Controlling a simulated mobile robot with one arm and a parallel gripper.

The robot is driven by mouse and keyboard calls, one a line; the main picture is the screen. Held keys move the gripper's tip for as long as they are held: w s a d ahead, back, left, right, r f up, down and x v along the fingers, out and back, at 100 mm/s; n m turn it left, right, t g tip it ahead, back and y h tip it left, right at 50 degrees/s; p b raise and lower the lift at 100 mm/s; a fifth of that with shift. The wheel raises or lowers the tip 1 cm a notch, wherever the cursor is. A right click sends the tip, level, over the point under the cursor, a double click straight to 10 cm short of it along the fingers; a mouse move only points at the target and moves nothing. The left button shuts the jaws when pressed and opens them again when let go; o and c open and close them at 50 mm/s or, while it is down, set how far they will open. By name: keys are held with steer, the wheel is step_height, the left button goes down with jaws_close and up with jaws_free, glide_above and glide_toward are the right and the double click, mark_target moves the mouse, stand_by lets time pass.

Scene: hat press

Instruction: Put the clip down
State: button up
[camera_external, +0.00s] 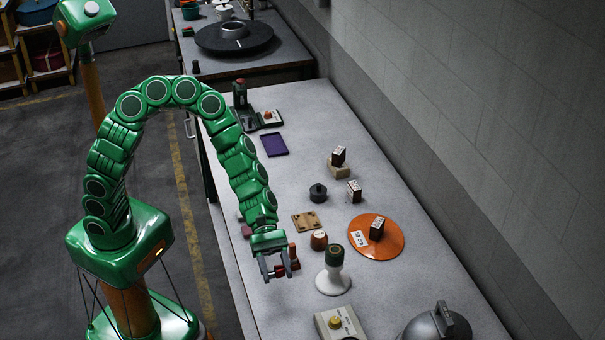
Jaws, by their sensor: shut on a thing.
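My gripper (280,272) hangs from the green arm over the near left part of the grey worktop. It is shut on a small dark red piece (280,270), which I take to be the clip. The fingers hide much of it, so its full shape cannot be made out. It looks to be above the worktop, but its exact height cannot be told.
To the right of my gripper stand a brown pot (319,240) and a white stand with a green top (333,281). Beyond are a wooden plate (306,222), a dark round weight (318,194) and an orange disc (390,245).

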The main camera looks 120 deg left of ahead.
mark_target(279, 308)
steer(key=shift+f, duration=6.95)
steer(key=shift+f, duration=0.15)
steer(key=o, duration=1)
steer(key=shift+a, duration=0.1)
steer(key=shift+r, duration=0.2)
steer(key=shift+v, duration=6)
steer(key=shift+r, duration=0.1)
